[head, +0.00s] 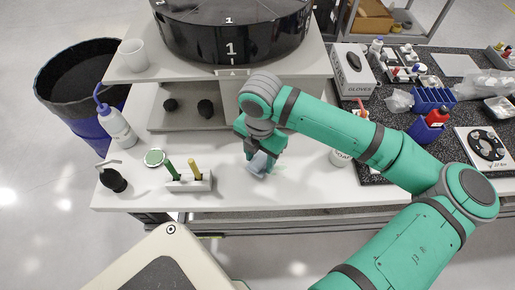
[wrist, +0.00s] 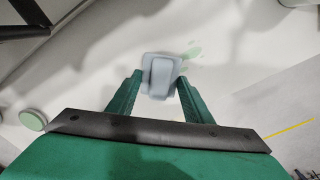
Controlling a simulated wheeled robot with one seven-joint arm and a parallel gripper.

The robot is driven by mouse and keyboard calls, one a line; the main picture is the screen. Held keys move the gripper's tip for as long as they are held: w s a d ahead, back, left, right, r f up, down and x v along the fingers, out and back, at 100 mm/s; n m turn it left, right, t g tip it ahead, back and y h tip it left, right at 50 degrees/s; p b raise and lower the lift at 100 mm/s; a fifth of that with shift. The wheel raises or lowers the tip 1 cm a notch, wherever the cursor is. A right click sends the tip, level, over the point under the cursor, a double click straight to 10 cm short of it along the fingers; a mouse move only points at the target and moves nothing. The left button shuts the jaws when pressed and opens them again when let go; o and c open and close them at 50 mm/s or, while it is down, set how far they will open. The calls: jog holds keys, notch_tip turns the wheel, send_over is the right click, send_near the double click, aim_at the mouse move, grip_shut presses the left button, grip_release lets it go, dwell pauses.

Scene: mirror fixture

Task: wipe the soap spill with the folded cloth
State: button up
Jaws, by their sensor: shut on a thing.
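The folded cloth (head: 259,165) is pale grey-blue and sits low at the white bench top, under my gripper (head: 262,154). In the wrist view, the cloth (wrist: 161,76) is between the two green fingers of my gripper (wrist: 157,84), which is shut on it. The soap spill (head: 278,169) is a faint pale green smear on the bench, just right of the cloth. In the wrist view, the spill (wrist: 190,53) shows at the cloth's upper right. Any part of the spill under the cloth is hidden.
A white holder with upright tools (head: 188,182) stands left of my gripper, with a round green-topped piece (head: 154,157) beside it. A white container (head: 340,157) stands to the right, near my arm. A wash bottle (head: 117,125) and a black drum (head: 232,35) stand farther off.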

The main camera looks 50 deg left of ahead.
jog(key=shift+w+r, duration=0.1)
jog(key=shift+r, duration=2.75)
